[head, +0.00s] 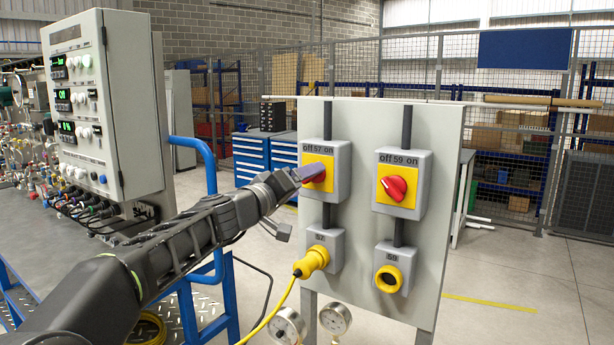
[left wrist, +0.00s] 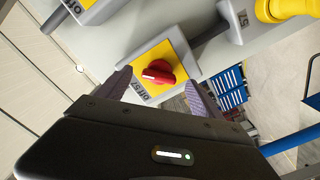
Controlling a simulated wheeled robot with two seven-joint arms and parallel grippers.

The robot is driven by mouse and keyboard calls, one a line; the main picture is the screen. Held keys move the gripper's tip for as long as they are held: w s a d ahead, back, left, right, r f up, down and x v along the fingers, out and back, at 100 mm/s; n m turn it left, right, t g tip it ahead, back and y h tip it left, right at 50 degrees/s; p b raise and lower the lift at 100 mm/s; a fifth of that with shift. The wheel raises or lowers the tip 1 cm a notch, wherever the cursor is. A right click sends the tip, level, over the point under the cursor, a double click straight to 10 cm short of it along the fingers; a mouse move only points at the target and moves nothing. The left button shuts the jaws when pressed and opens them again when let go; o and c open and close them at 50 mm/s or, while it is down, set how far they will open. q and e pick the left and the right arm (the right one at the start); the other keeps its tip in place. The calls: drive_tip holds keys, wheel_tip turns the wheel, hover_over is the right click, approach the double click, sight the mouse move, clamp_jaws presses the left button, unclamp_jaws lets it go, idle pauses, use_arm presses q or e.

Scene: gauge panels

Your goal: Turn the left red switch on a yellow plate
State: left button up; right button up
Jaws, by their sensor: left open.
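The left switch box, marked "off 57 on" (head: 338,185), is grey with a yellow plate (head: 323,176) and sits at the upper left of the grey panel. My left gripper (head: 310,174) is in front of it and hides most of its red knob in the head view. In the left wrist view the red knob (left wrist: 157,74) shows on its yellow plate (left wrist: 165,58), between my open fingers and just beyond their tips. Its white mark is towards "off". The right switch, marked 59, has a red knob (head: 394,188) turned at a slant. My right gripper is not in view.
Below the left switch a yellow plug (head: 312,261) with a cable is in a socket; a yellow-ringed socket (head: 389,279) is below the right one. Gauges (head: 335,318) stand low in front. A control cabinet (head: 105,100) and blue rail (head: 213,195) are at left.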

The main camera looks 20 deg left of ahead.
use_arm(q)
drive_tip(key=shift+w+d, duration=0.15)
drive_tip(key=shift+w, duration=0.95)
drive_tip(key=shift+c, duration=0.2)
drive_tip(key=c, duration=1.3)
